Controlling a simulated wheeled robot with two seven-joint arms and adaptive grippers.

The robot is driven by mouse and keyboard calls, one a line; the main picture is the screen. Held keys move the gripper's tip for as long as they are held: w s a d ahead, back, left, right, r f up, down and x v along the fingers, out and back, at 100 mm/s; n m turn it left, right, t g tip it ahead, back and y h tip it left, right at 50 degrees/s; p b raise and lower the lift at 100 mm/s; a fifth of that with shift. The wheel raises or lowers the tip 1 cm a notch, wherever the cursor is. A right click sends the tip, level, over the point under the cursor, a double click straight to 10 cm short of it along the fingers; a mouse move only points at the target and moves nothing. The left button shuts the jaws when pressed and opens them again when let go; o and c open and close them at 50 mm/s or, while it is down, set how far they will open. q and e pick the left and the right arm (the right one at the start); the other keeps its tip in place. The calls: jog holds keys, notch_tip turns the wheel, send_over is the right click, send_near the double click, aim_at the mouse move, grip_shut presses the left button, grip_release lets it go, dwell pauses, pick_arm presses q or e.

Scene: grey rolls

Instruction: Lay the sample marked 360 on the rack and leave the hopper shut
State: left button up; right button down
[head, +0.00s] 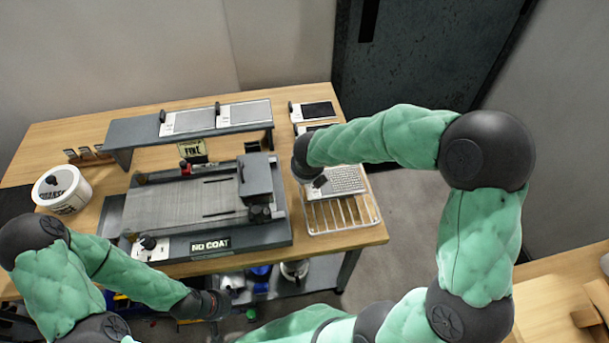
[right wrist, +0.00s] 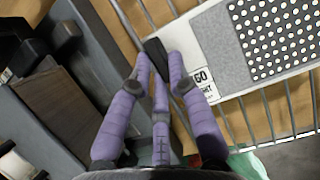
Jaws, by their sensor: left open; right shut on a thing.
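A flat sample (head: 342,181) with a white-dotted dark panel, a grey panel and a white end lies over the wire rack (head: 345,226) at the table's right end. In the right wrist view the sample (right wrist: 228,47) has a partly hidden label, ending in "60" or "GO"; the full number is unreadable. My right gripper (right wrist: 160,62) is shut on the black tab at its white end. My left gripper (head: 215,304) is open, low by the table's front edge. A dark box (head: 256,174), perhaps the hopper, sits on the flat grey machine (head: 180,205); whether it is shut is unclear.
A grey raised shelf (head: 122,130) holds two plates. More plates (head: 313,111) lie at the back right. A white tub (head: 62,192) stands left. A "FINE" sign (head: 192,151) and a "NO COAT" sign (head: 210,245) mark the machine area. Floor is clear right of the table.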

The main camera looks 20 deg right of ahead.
jog(key=c, duration=1.2)
grip_release()
jog(key=shift+f, duration=0.15)
jog(key=shift+s+r, duration=0.1)
jog(key=shift+r, duration=0.35)
jog(key=shift+p+v, duration=2.85)
jog(key=shift+v, duration=2.85)
